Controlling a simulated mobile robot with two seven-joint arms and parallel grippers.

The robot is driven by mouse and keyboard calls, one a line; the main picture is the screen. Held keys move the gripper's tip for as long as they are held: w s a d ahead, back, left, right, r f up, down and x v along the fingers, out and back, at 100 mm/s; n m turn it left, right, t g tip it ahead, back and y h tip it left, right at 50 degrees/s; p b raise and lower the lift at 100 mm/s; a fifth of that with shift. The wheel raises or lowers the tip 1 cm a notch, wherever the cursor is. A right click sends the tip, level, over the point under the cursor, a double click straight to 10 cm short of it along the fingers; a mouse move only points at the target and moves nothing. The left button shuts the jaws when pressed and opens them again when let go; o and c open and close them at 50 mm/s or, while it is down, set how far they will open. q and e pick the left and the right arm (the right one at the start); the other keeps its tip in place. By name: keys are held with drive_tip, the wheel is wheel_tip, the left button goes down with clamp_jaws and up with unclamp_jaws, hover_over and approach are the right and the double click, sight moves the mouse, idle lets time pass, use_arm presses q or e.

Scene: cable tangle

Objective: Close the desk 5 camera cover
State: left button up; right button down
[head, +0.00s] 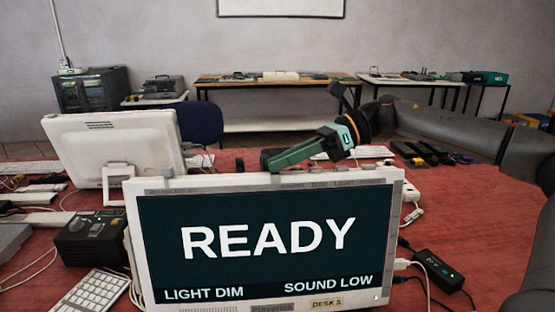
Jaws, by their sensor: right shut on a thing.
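The desk 5 monitor (270,238) stands upright in front, with a "DESK 5" label on its lower edge and "READY" on its screen. My right gripper (270,161) reaches in from the right, its green body slanting down to the monitor's top edge. Its fingertips are shut on a small dark part there, near the top centre, apparently the camera cover. The fingers hide most of this part, so I cannot tell how far the cover is over the lens. My left gripper is not in view.
A white monitor (112,150) stands at the back left. A dark box with knobs (91,240) and a white keyboard (95,291) lie left of the desk 5 monitor. A black adapter (438,270) with cables lies right. The red tabletop (475,215) is mostly clear at right.

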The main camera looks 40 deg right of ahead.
drive_tip(key=c, duration=0.7)
unclamp_jaws()
drive_tip(key=shift+s+d, duration=0.1)
drive_tip(key=v, duration=1.2)
drive_tip(key=shift+d+r+p, duration=0.15)
drive_tip(key=shift+d+p, duration=0.1)
drive_tip(key=shift+p, duration=0.05)
